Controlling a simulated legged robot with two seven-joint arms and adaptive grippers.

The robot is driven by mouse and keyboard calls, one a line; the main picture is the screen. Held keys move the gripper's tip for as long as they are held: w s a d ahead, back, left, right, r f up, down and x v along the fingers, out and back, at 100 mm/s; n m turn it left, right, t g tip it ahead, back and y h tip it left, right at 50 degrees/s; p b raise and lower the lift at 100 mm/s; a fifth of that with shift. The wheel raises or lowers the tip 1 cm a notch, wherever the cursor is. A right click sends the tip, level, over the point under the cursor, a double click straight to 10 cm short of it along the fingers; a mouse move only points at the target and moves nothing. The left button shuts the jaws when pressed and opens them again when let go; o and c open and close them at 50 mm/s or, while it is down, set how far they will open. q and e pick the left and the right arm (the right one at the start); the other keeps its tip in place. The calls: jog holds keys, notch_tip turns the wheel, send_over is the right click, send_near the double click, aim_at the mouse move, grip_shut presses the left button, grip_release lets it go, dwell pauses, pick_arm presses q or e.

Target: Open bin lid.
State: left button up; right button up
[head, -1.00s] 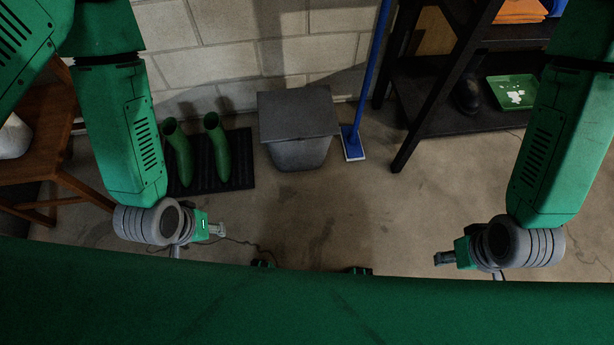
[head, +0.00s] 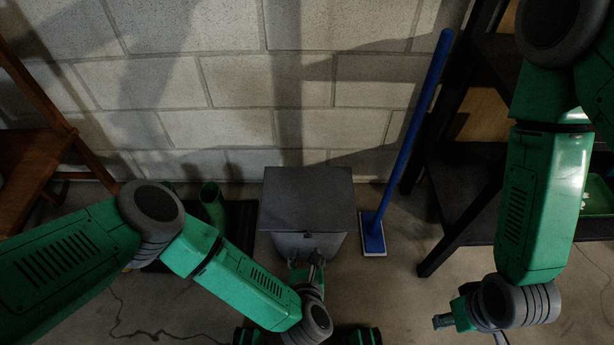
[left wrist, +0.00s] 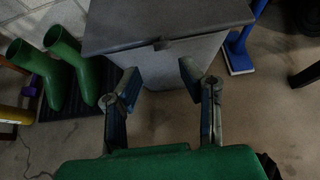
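The grey bin (head: 335,243) stands on the floor against the block wall, with its dark flat lid (head: 307,198) shut. In the left wrist view the lid (left wrist: 180,20) shows a small tab (left wrist: 162,43) at its front edge. My left gripper (head: 308,263) is just in front of the bin. In the left wrist view the left gripper (left wrist: 158,76) is open and empty, its fingers apart below the tab, with no clear contact. My right gripper (head: 443,320) is off to the right, away from the bin; its finger gap is not clear.
A blue mop (head: 400,150) leans beside the bin on the right, near a dark shelf (head: 470,170). Green boots (left wrist: 75,70) stand on a dark mat left of the bin. A wooden chair or stool (head: 40,140) is at the far left.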

aim_at(308, 237)
pick_arm(q)
jog(key=b+x, duration=0.3)
jog(key=x, duration=0.1)
jog(key=b+x, duration=0.3)
jog(key=x, duration=0.1)
jog(key=shift+w+d+f, duration=0.15)
jog(key=shift+d+f, duration=0.05)
jog(key=shift+f, duration=0.15)
jog(key=shift+r, duration=0.3)
grip_shut()
jog(key=shift+r+p, duration=0.15)
jog(key=shift+p, duration=0.15)
notch_tip(308, 237, up, 7)
jog(key=w+p, duration=0.1)
jog(key=p, duration=0.4)
jog(key=shift+w, duration=0.15)
